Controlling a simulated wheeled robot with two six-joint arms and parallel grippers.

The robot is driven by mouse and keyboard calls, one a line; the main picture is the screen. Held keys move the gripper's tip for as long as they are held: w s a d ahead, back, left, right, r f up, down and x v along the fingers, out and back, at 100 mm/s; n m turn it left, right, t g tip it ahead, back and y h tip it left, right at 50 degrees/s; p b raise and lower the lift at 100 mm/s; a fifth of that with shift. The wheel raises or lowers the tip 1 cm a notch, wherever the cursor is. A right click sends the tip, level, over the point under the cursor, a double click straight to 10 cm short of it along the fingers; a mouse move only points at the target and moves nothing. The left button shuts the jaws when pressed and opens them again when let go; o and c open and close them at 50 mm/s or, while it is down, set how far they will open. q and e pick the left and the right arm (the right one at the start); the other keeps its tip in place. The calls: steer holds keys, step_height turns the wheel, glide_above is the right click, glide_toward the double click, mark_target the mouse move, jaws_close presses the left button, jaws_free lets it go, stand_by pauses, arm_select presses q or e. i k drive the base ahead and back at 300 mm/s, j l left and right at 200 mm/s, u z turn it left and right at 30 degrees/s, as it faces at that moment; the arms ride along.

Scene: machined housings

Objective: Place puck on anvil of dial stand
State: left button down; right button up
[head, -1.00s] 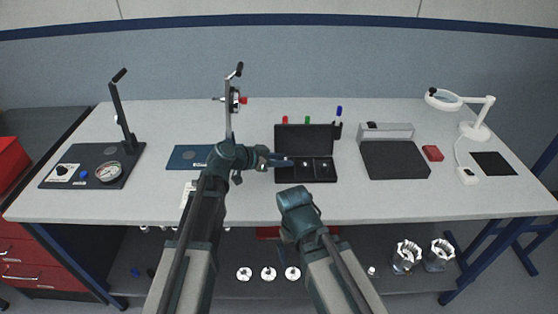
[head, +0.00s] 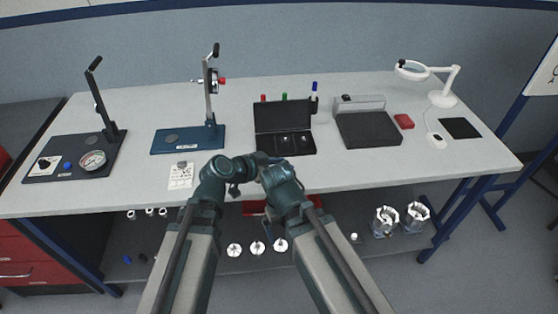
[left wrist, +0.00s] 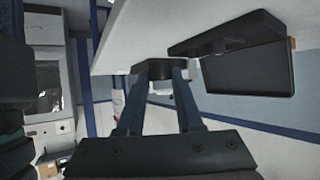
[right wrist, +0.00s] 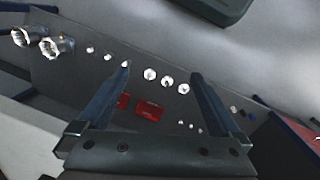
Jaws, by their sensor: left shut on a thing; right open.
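My left gripper (left wrist: 157,80) is shut on a short dark round piece (left wrist: 153,68), which looks like the puck, with a pale part under it. In the head view the left gripper is near the table's front edge, by the black case, its fingertips largely hidden by my right arm. My right gripper (right wrist: 160,82) is open and empty, facing the lower shelf. The dial stand (head: 210,100) has a blue base (head: 205,146), an upright post, a mounted dial (head: 213,80) and a grey round anvil (head: 172,138), which is bare.
A second stand (head: 102,112) with a black base and a loose gauge (head: 92,160) is at left. A white card (head: 181,180) lies before the blue base. An open black case (head: 268,147) is at centre, a grey-backed black block (head: 368,130) right of it. Metal parts sit on the shelf.

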mark_target(172, 138)
steer(key=z, duration=0.45)
steer(key=k+j+z, duration=0.1)
steer(key=j+z, duration=0.2)
steer(key=k+j+z, duration=0.1)
steer(key=j+z, duration=0.25)
steer(key=k+j+z, duration=0.15)
steer(key=j+z, duration=0.15)
steer(key=k+j, duration=0.25)
steer(key=j, duration=0.15)
steer(key=k+j+z, duration=0.15)
steer(key=j, duration=0.25)
steer(key=k+j, duration=0.35)
